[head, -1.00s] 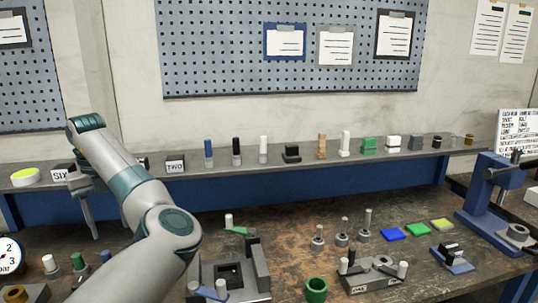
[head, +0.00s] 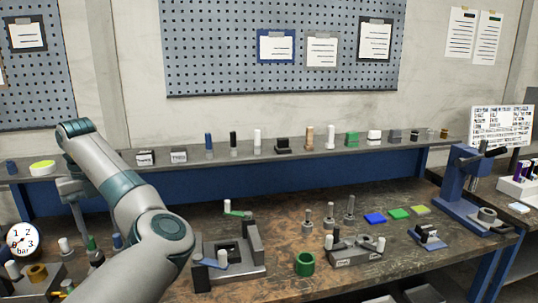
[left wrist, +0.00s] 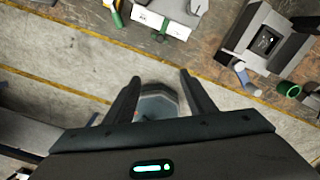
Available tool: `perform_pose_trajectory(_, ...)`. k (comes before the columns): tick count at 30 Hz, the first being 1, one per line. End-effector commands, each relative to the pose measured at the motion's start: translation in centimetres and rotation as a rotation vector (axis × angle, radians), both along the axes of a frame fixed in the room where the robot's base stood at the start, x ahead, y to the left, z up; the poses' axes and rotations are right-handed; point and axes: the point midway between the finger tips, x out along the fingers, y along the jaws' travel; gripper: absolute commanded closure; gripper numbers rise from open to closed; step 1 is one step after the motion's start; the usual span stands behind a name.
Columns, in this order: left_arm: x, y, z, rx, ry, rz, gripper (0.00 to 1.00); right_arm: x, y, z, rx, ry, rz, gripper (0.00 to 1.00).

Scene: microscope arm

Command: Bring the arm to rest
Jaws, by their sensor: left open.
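My left arm (head: 125,190) reaches in from the bottom of the head view, bent at the elbow, over the left part of the workbench (head: 290,275). My left gripper (head: 78,222) hangs downward in front of the shelf at the left, partly hidden behind the arm. In the left wrist view the left gripper (left wrist: 158,80) is open, its two dark fingers apart with nothing held between them. Floor shows below the fingers, with a rounded grey-blue shape beyond them. My right gripper is in neither view.
A dial gauge (head: 25,240) and several small pegs stand near the arm at the left. A grey fixture (head: 232,262), a green cup (head: 305,264) and a blue press (head: 468,195) stand on the bench. The shelf (head: 330,160) behind holds several small parts.

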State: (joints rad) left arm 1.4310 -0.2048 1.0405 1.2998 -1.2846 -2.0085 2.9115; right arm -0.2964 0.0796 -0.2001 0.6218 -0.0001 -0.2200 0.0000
Motion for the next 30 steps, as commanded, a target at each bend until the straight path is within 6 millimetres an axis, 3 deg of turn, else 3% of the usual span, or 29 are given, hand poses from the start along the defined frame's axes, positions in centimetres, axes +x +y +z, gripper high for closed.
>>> perform_pose_trajectory(11,-1.0,1.8,-3.2,0.041,0.003,-0.092,0.5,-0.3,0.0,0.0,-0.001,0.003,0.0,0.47)
perform_pose_trajectory(17,-2.0,3.3,-6.1,0.085,0.012,-0.193,0.5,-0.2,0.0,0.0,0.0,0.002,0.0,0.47)
perform_pose_trajectory(23,-3.8,5.4,-10.2,0.156,0.032,-0.361,0.5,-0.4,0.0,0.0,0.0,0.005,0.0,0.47)
perform_pose_trajectory(30,-7.4,8.3,-16.1,0.296,0.099,-0.719,0.5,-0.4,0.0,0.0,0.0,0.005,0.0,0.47)
